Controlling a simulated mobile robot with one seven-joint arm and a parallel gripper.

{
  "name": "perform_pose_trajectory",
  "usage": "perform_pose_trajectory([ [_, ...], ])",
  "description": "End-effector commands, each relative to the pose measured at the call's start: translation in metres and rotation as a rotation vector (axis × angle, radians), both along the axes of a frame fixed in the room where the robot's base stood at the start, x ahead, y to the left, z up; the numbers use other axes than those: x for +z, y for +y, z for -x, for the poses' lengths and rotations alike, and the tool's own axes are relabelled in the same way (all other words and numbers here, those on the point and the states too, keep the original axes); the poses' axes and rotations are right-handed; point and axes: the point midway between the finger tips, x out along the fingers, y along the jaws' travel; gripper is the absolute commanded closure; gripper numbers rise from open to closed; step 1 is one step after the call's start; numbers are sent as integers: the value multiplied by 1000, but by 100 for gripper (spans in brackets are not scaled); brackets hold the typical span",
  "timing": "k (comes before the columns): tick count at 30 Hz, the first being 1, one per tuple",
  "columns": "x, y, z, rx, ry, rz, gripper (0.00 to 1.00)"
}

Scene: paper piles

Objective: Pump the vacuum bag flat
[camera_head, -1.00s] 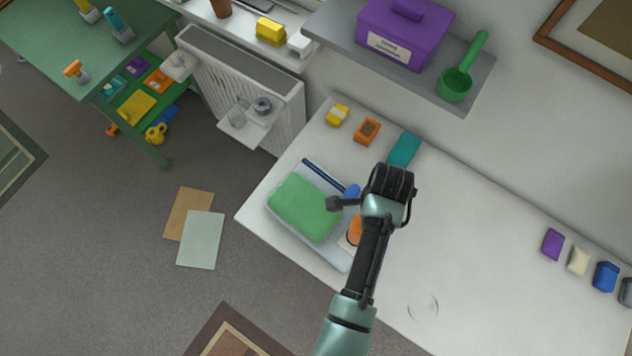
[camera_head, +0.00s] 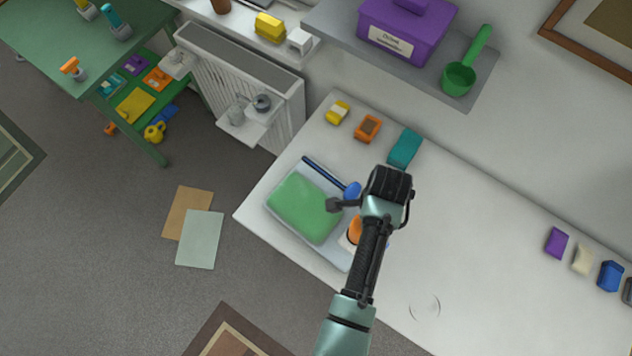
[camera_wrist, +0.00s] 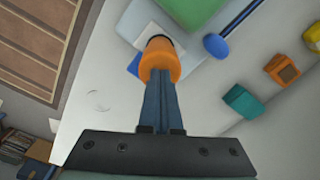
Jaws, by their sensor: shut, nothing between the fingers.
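The green bundle (camera_head: 303,207) lies on a pale blue flat sheet or tray (camera_head: 337,258) on the white table. It also shows at the top of the wrist view (camera_wrist: 192,10). I cannot tell where the clear bag's edges are. An orange cylinder (camera_wrist: 160,60) with a dark far end stands beside the bundle, on or by the pale sheet. In the head view it is mostly hidden by my arm (camera_head: 355,229). My gripper (camera_wrist: 160,82) is shut, and its fingertips are at the orange cylinder, seeming to touch it.
A long blue tool with a rounded end (camera_wrist: 217,46) lies beside the bundle. Teal (camera_head: 405,148), orange (camera_head: 368,128) and yellow (camera_head: 337,111) blocks lie toward the wall. A shelf (camera_head: 480,92) overhangs with a purple box (camera_head: 405,30) and green scoop (camera_head: 460,78).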

Motion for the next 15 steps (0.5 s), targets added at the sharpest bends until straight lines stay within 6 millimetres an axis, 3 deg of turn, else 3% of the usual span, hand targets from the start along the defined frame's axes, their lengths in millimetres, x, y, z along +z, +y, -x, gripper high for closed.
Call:
perform_pose_trajectory([
  [15,28,0,1,0,2,0,100],
])
